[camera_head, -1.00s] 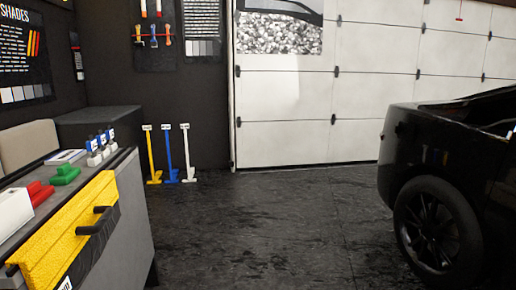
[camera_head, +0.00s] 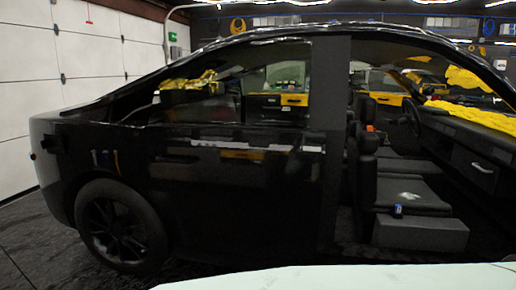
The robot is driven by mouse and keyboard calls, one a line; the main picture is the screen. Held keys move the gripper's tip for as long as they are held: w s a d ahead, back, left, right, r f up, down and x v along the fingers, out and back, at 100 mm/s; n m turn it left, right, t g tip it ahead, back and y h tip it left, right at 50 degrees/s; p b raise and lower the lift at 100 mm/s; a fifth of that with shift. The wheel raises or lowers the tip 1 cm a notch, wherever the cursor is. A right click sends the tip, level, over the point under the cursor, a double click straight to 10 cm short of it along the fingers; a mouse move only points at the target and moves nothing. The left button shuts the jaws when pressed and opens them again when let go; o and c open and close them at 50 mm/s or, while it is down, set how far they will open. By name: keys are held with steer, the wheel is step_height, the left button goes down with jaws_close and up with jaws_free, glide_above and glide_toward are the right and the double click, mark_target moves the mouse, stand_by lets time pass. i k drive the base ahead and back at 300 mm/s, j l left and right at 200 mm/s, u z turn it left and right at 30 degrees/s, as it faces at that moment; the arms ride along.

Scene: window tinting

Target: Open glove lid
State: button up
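The glove lid (camera_head: 474,172) is a dark panel in the front of the car's dashboard, at the right side of the head view. It has a light grey bar handle (camera_head: 482,168) across it. The lid looks closed, and it is seen through the open front doorway of the black car (camera_head: 240,180). My gripper is not in view.
A black seat (camera_head: 415,190) faces the dashboard and bears a small white item and a small dark blue item (camera_head: 398,210). Yellow cloth (camera_head: 475,114) lies along the dashboard top. A pale surface (camera_head: 340,278) crosses the bottom edge. The doorway's dark pillar (camera_head: 325,140) stands left.

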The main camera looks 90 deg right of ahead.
mark_target(474, 171)
steer(key=z, duration=4.2)
steer(key=i+j, duration=0.15)
steer(key=i, duration=0.35)
steer(key=i+j+z, duration=0.1)
steer(key=i, duration=0.4)
steer(key=i+j, duration=0.3)
steer(key=i, duration=0.15)
steer(key=i+j+z, duration=0.1)
steer(key=i, duration=0.4)
steer(key=i+j, duration=0.35)
steer(key=i+z, duration=0.05)
steer(key=i, duration=0.05)
